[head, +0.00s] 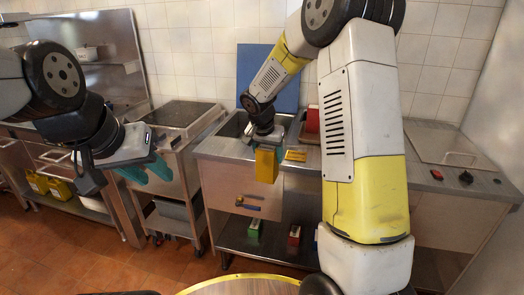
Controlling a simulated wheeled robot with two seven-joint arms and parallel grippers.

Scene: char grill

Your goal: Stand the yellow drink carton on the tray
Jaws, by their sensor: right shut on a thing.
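The yellow drink carton (266,167) hangs upright below my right gripper (265,148), in front of the counter's front edge. My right gripper is shut on its top. A dark reddish-brown flat thing (308,137), which looks like the tray, lies on the counter behind and to the right of the carton; my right arm hides part of it. My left gripper (122,172) is at the left, its fingers apart and empty, far from the carton.
A red box (312,118) stands at the brown thing, and a small yellow item (296,155) lies on the counter (225,148). A sink (236,124) is behind the carton. Green (254,228) and red (294,235) boxes stand on the lower shelf. Teal gloves (158,170) hang beyond my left gripper.

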